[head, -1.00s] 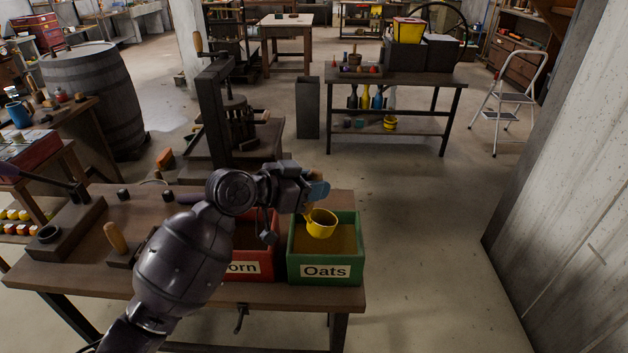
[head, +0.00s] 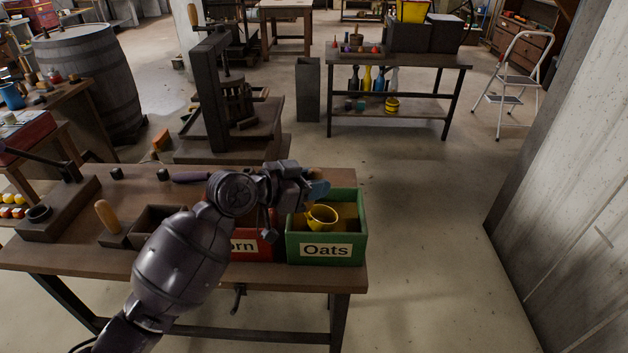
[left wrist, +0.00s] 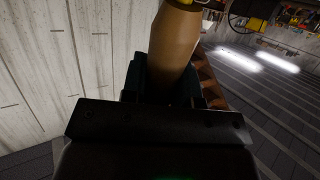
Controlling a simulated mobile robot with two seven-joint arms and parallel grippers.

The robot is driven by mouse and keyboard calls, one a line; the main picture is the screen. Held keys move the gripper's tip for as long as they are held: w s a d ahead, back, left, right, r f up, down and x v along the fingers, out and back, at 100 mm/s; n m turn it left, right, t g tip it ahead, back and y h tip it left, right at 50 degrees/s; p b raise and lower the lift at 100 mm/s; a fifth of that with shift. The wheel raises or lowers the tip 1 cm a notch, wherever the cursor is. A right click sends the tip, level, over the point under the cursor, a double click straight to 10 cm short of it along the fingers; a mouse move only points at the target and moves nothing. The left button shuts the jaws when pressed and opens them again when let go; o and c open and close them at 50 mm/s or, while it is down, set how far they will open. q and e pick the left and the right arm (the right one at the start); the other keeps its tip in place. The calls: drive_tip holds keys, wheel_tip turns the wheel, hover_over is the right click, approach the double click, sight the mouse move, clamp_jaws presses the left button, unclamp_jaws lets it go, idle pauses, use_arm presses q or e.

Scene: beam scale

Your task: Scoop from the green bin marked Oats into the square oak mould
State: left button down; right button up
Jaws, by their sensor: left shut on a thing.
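The green bin marked Oats (head: 326,251) stands at the right end of the workbench. My left gripper (head: 314,190) is shut on the handle of a yellow scoop (head: 322,217), above the bin. The scoop's cup is down inside the bin's opening; its lower part is hidden by the front wall, so I cannot tell whether it holds oats. In the left wrist view the tan wooden handle (left wrist: 175,45) sits between the fingers. A small square wooden box (head: 150,222), perhaps the mould, stands left of the red bin, partly behind my arm. My right gripper is not in view.
A red bin (head: 252,245), partly hidden by my arm, stands directly left of the green one. A wooden-handled tool (head: 108,217) and a dark block with a ring (head: 40,213) are farther left. Open floor lies right of the bench, before a pale wall (head: 570,190).

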use_arm(q)
drive_tip(key=shift+f, duration=0.35)
drive_tip(key=shift+r, duration=0.1)
drive_tip(key=shift+r, duration=0.2)
drive_tip(key=shift+t+h, duration=0.5)
drive_tip(key=shift+h, duration=0.3)
drive_tip(key=shift+r+p, duration=0.55)
drive_tip(key=shift+r, duration=3.2)
drive_tip(key=shift+t+h, duration=0.4)
drive_tip(key=shift+h, duration=0.2)
drive_tip(key=shift+r, duration=2.6)
